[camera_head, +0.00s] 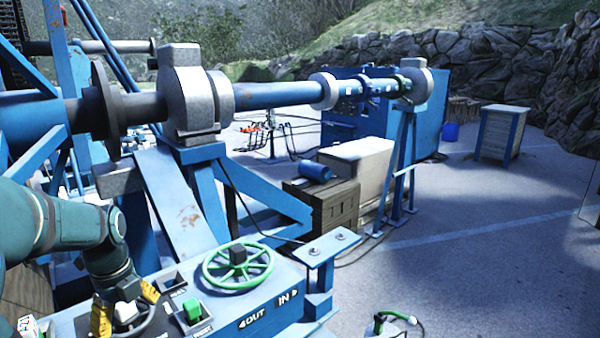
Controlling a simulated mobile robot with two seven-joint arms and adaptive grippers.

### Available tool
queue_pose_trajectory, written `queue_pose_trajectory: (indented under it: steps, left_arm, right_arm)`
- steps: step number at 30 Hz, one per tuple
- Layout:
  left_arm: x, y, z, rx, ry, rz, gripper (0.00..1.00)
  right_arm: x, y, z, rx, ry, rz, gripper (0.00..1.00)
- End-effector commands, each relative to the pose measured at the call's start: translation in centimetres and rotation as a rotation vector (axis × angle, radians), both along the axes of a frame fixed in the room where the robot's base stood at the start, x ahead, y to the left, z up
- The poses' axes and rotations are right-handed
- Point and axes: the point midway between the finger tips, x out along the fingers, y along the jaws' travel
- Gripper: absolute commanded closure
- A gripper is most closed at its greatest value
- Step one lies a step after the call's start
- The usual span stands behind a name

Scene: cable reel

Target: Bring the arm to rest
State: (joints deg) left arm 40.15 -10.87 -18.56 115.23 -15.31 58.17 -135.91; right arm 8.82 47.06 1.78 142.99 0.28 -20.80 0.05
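My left arm (55,225) comes in from the left, dark green. Its gripper (126,305) points down at the left end of the control panel (255,310). Its two yellow-tipped fingers are spread apart. A pale knob-like part (125,313) shows between them; I cannot tell whether they touch it. A green button or switch (192,310) sits on the panel just right of the gripper. A green handwheel (238,263) is further right, above the "OUT" and "IN" markings. My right gripper is not in view.
A blue reel frame with a long horizontal shaft (265,94) stands behind the panel. A wooden crate (325,205) and blue stand are beyond it. A green and white object with a hose (390,325) is at the bottom right. Paved ground at right is open.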

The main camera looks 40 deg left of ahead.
Motion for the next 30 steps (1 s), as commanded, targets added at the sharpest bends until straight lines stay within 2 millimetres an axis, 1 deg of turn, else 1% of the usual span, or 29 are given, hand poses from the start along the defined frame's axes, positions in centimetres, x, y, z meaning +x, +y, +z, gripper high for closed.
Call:
queue_pose_trajectory:
  steps: [1,5,6,8,9,11,12,14,15,17,18,20,21,22,23,24,27,29,30]
  left_arm:
    - [2.1,-0.8,-1.8,-0.014,-0.004,0.026,0.22]
    - [6.8,-2.9,-5.7,-0.032,-0.032,0.146,0.22]
    - [8.3,-3.8,-7.0,-0.040,-0.043,0.189,0.22]
    - [10.6,-5.6,-9.1,-0.057,-0.055,0.258,0.22]
    - [12.0,-6.9,-10.6,-0.072,-0.063,0.311,0.22]
    - [14.2,-9.3,-12.9,-0.097,-0.075,0.392,0.22]
    - [15.5,-11.1,-14.4,-0.117,-0.080,0.452,0.22]
    - [17.2,-14.0,-16.6,-0.149,-0.084,0.544,0.22]
    - [18.1,-15.9,-18.0,-0.170,-0.085,0.608,0.22]
    - [19.2,-19.0,-19.9,-0.204,-0.082,0.704,0.22]
    - [19.7,-21.1,-21.2,-0.227,-0.075,0.770,0.22]
    - [20.1,-24.3,-23.0,-0.261,-0.063,0.872,0.22]
    - [20.3,-26.5,-24.1,-0.284,-0.050,0.938,0.22]
    - [20.3,-28.0,-24.9,-0.300,-0.041,0.988,0.22]
    - [20.2,-29.5,-25.6,-0.314,-0.029,1.039,0.22]
    - [20.0,-31.5,-26.5,-0.334,-0.015,1.105,0.22]
    - [19.1,-35.8,-28.3,-0.374,0.029,1.260,0.22]
    - [18.4,-38.0,-29.2,-0.392,0.054,1.343,0.22]
    - [17.8,-39.4,-29.7,-0.401,0.073,1.397,0.22]
  right_arm:
    - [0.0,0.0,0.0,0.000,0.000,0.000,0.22]
    - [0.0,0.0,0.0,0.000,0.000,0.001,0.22]
    - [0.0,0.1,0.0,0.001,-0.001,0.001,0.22]
    - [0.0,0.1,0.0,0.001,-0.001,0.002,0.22]
    - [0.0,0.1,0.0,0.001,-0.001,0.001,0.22]
    - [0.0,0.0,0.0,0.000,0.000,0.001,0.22]
    - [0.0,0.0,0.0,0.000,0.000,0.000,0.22]
    - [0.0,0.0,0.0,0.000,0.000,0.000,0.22]
    - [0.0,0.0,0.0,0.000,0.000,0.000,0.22]
    - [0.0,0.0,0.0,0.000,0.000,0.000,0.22]
    - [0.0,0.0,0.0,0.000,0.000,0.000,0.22]
    - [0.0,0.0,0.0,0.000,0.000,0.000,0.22]
    - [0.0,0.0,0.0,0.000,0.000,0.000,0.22]
    - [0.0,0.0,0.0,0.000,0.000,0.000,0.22]
    - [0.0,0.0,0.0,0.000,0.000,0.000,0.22]
    - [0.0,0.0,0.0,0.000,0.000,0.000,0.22]
    - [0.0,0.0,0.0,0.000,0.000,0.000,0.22]
    - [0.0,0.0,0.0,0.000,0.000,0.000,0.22]
    - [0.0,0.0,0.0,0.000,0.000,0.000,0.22]
